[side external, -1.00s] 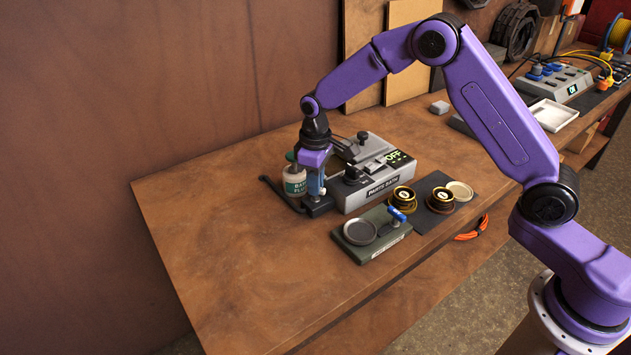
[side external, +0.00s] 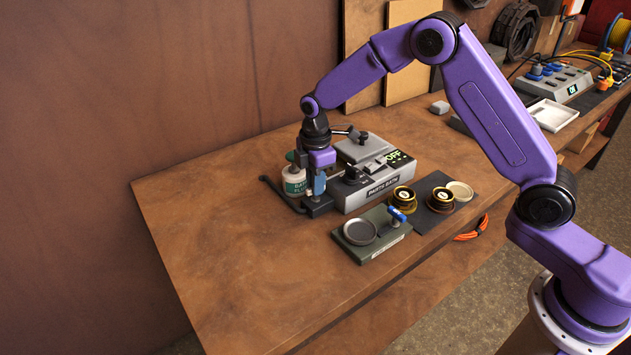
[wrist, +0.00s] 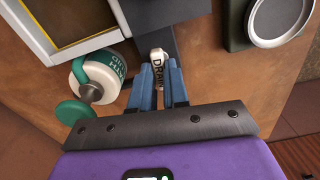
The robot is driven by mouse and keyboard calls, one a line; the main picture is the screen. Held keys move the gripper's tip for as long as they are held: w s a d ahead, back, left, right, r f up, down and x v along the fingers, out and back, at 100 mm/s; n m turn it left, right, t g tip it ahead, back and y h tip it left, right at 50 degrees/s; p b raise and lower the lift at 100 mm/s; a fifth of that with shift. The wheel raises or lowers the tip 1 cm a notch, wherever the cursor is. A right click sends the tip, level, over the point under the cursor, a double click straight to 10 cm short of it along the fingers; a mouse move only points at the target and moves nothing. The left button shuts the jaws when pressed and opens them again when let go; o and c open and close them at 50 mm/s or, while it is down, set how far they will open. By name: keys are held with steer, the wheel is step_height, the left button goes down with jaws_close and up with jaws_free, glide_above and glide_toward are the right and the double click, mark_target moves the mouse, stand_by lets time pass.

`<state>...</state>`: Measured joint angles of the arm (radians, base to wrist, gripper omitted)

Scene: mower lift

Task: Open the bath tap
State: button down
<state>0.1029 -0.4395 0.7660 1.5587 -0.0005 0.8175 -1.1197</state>
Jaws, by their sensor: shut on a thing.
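The parts bath (side external: 352,200) is a grey box with a black front label and a green display reading "OFF". At its left end is a dark tap block. In the wrist view, a pale tap handle (wrist: 157,54) lettered "DRAIN" lies between the blue fingers of my gripper (wrist: 160,72). My gripper is shut on this handle. In the side view, my gripper (side external: 318,191) points down at the tap block and its fingers hide the handle. How far the tap is open cannot be told.
A white bottle with a green cap (side external: 294,182) stands close to the left of my gripper; it also shows in the wrist view (wrist: 96,76). A green stand with a round dish (side external: 360,232) is in front. Brass parts (side external: 404,198) lie right. The bench's left side is clear.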

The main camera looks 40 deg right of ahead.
steer(key=shift+n, duration=0.5)
stand_by(0.3)
steer(key=c, duration=1.1)
jaws_free()
steer(key=shift+r, duration=0.1)
step_height(320, 180, up, 17)
steer(key=shift+r, duration=0.15)
